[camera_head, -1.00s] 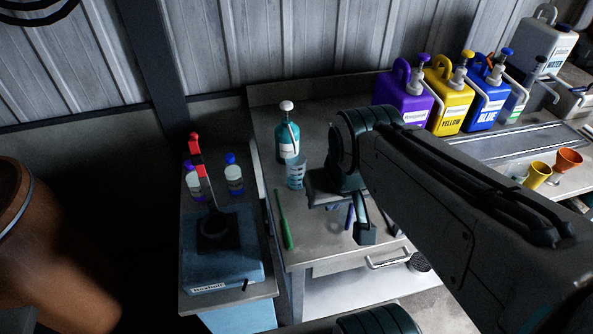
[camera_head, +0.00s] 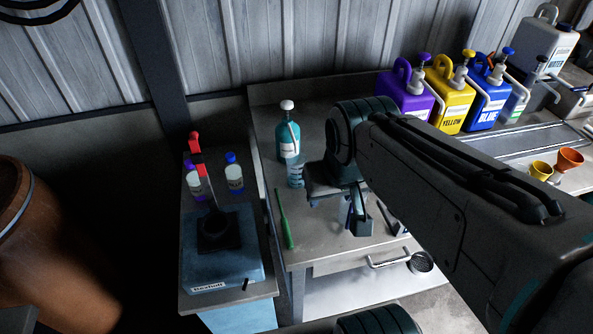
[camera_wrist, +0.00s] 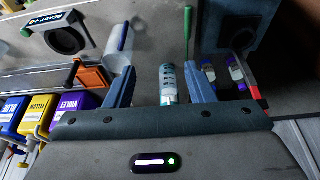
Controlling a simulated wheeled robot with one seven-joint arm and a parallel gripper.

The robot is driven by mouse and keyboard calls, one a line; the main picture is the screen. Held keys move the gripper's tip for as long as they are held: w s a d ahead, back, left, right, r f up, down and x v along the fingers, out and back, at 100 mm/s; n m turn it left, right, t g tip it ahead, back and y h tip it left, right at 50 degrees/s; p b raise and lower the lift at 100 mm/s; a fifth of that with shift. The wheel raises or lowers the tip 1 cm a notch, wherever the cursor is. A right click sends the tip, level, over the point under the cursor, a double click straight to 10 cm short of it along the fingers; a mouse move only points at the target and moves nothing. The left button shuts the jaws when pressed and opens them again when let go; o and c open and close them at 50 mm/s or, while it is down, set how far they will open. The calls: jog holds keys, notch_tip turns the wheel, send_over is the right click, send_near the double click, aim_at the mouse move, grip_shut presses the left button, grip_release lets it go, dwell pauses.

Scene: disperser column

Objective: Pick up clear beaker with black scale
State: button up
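A small clear beaker (camera_head: 345,212) stands on the bench below my gripper in the head view, partly hidden by the fingers. It seems to be the clear cup (camera_wrist: 117,60) beside the left finger in the wrist view; I cannot read its scale colour. A second beaker with blue-looking marks (camera_head: 296,173) stands in front of the teal bottle (camera_head: 288,143). In the wrist view this marked beaker (camera_wrist: 167,74) lies between the fingers' lines, but farther off. My gripper (camera_wrist: 160,72) is open, with nothing between its fingers, above the bench.
A green stick tool (camera_head: 285,220) lies left on the bench. A blue stirrer device (camera_head: 222,255) and two small bottles stand on the left table. Purple, yellow and blue canisters (camera_head: 447,100) stand at the back right. The bench front middle is fairly clear.

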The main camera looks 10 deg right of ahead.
jog(key=o, duration=0.4)
jog(key=shift+m+h, duration=0.5)
jog(key=shift+m, duration=0.3)
jog(key=w+b, duration=0.1)
jog(key=w, duration=0.2)
jog(key=w+b, duration=0.1)
jog(key=w, duration=0.1)
jog(key=w+f+b, duration=0.1)
jog(key=w, duration=0.2)
jog(key=shift+w+a+f, duration=0.1)
jog(key=shift+w, duration=0.2)
jog(key=m+b, duration=0.3)
jog(key=b, duration=0.1)
send_near(296, 159)
jog(key=shift+h, duration=0.3)
jog(key=shift+s+a+f+p+x, duration=0.1)
jog(key=shift+s+p+x, duration=0.2)
jog(key=shift+x, duration=0.85)
jog(key=shift+s+a+f+p+x, duration=0.15)
jog(key=shift+p+x, duration=0.15)
jog(key=shift+x, duration=0.85)
jog(key=shift+s+d+f+p+x, duration=0.1)
jog(key=shift+s+p+x, duration=0.2)
jog(key=shift+x, duration=0.85)
